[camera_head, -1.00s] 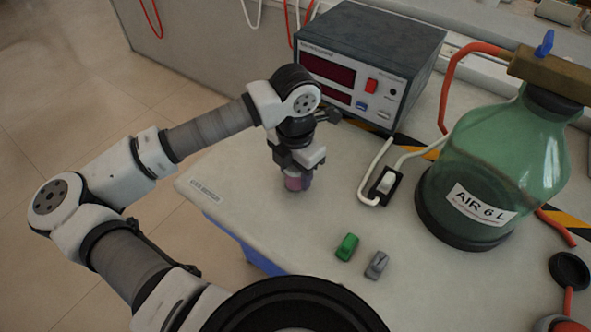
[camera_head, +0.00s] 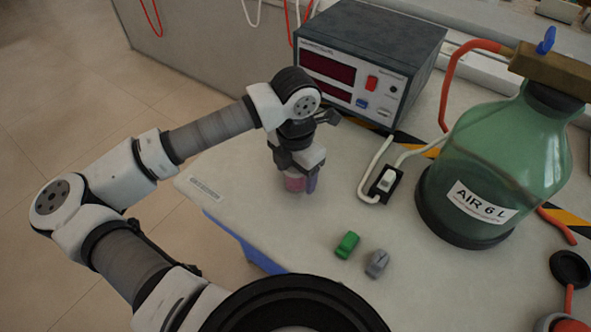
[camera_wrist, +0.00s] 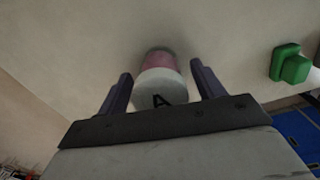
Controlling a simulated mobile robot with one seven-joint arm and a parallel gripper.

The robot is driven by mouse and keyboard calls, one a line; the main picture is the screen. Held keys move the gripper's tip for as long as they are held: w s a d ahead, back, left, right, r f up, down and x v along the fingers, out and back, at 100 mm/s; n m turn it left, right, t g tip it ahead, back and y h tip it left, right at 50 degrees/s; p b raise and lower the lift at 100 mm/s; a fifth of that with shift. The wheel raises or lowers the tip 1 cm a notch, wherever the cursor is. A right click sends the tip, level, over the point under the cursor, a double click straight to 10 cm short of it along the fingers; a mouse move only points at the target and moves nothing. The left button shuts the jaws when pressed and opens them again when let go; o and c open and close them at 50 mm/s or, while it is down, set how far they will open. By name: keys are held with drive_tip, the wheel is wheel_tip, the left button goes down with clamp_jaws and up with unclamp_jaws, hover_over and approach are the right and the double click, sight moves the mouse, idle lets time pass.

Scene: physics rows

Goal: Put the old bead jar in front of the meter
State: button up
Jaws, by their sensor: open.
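The bead jar (camera_head: 294,183) is small and pinkish and stands upright on the table in front of the meter (camera_head: 368,62). In the wrist view, the jar (camera_wrist: 158,62) shows a pale lid marked "A" and sits between the two fingers. My gripper (camera_head: 299,181) points down over the jar with its fingers open on either side. In the wrist view there is a gap between each finger of my gripper (camera_wrist: 161,82) and the jar. The meter is a dark box with red displays.
A green block (camera_head: 347,245) and a grey block (camera_head: 377,263) lie nearer. A large green bottle (camera_head: 490,165) stands at the right. The table's left edge is close to the jar.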

wheel_tip(320, 180, up, 11)
drive_tip(key=shift+b, duration=0.5)
drive_tip(key=shift+r, duration=0.65)
drive_tip(key=shift+d, duration=0.1)
